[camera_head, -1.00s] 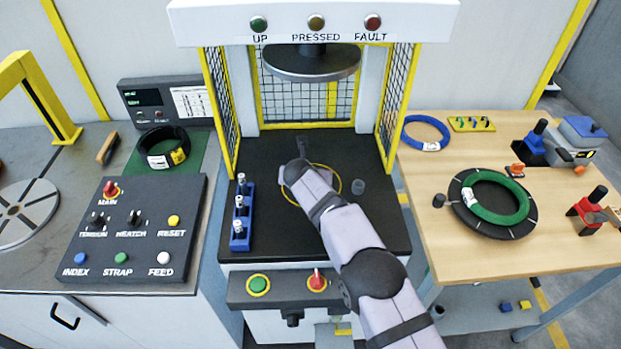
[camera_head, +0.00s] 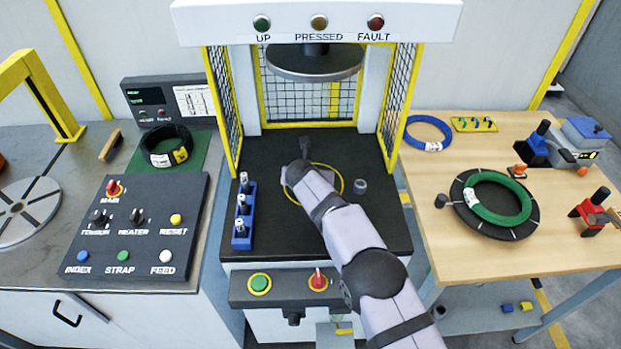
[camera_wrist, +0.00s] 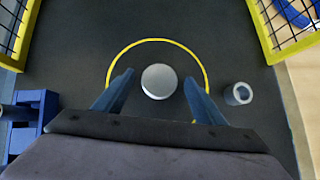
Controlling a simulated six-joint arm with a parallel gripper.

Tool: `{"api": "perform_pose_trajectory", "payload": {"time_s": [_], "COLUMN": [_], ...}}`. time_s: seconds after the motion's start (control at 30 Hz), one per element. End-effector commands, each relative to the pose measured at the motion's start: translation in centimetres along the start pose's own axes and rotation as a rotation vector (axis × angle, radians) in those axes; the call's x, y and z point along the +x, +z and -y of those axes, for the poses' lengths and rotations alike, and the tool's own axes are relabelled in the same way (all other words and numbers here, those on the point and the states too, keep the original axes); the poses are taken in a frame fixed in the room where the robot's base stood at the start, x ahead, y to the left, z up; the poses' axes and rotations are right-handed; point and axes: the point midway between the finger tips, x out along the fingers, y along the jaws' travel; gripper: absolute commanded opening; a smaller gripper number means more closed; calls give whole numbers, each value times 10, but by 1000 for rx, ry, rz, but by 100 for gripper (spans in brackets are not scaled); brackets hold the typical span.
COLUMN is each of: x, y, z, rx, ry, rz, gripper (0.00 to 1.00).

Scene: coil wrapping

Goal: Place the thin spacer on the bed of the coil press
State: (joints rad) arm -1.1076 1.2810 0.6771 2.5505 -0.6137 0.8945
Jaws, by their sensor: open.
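The black bed (camera_head: 270,235) of the coil press carries a thin yellow ring mark (camera_head: 342,184). In the wrist view, a round light grey disc (camera_wrist: 159,82), seemingly the thin spacer, lies inside the ring mark (camera_wrist: 152,40). My gripper (camera_wrist: 158,76) is open above it, with one blue finger on each side of the disc in the picture; I cannot see contact. In the head view my arm hides the disc and the fingers. A short hollow grey cylinder (camera_wrist: 238,94) stands on the bed just right of the ring; it also shows in the head view (camera_head: 360,186).
A blue rack (camera_head: 242,228) with several silver-topped pieces stands at the bed's left. Yellow-framed mesh guards (camera_head: 222,110) flank the bed, and the press plate (camera_head: 315,62) is raised above it. A wooden table (camera_head: 480,260) stands right.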

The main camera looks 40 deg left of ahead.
Motion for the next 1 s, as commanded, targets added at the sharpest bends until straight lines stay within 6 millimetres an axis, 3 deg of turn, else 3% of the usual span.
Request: {"api": "perform_pose_trajectory", "payload": {"time_s": [0.37,1.0], "x": [-26,-107], "y": [1,0], "z": [-1,-1], "rx": [-1,0], "ry": [1,2], "rz": [1,2], "gripper": [64,64]}}
